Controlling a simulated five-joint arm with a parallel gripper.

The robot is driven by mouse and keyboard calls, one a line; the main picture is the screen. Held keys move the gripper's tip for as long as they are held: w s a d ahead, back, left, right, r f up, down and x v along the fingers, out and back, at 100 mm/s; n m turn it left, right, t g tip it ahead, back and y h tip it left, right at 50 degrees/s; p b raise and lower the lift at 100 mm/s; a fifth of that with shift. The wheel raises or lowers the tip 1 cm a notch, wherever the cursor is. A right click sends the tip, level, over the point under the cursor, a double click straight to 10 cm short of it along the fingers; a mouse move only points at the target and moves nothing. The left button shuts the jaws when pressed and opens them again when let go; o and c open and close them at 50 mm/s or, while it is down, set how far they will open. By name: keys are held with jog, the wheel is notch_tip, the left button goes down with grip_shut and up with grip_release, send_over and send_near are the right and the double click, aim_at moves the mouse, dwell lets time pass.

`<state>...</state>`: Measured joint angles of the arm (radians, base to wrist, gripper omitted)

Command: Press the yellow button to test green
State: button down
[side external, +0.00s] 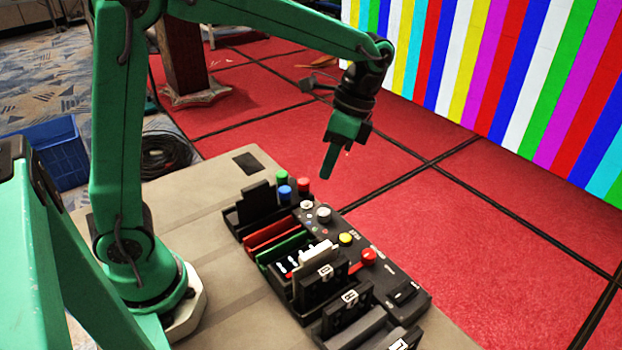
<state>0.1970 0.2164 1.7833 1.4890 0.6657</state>
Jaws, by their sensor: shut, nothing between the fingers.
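The small yellow button (345,239) sits on top of the black control box (398,281), between a silver knob and a red knob. My gripper (327,172) is shut and empty, pointing down in the air above the far end of the box. It is clearly apart from the yellow button, up and to the left of it in the picture. A green peg (281,176) stands at the box's far end. A green card (283,248) stands in the slotted rack beside the buttons. The tall screen (480,60) shows stripes of several colours, green among them.
A blue peg (285,192) and a red peg (303,185) stand near the green one. The silver knob (323,214) and red knob (369,257) flank the button. Black blocks (318,290) rise beside it. The tan table (235,285) is mostly clear on the left.

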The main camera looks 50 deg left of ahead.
aim_at(348, 236)
jog(key=w+d+f+m+g+y, duration=0.1)
jog(key=w+d+f+m+g, duration=0.2)
jog(key=f, duration=0.2)
jog(key=shift+w+d+f+m, duration=0.15)
jog(key=shift+d+m, duration=0.1)
jog(key=shift+m, duration=0.05)
jog(key=shift+f, duration=0.15)
dwell(0.4)
jog(key=shift+f, duration=4.25)
jog(key=shift+a+f, duration=0.15)
jog(key=shift+f, duration=0.75)
jog(key=shift+r, duration=0.9)
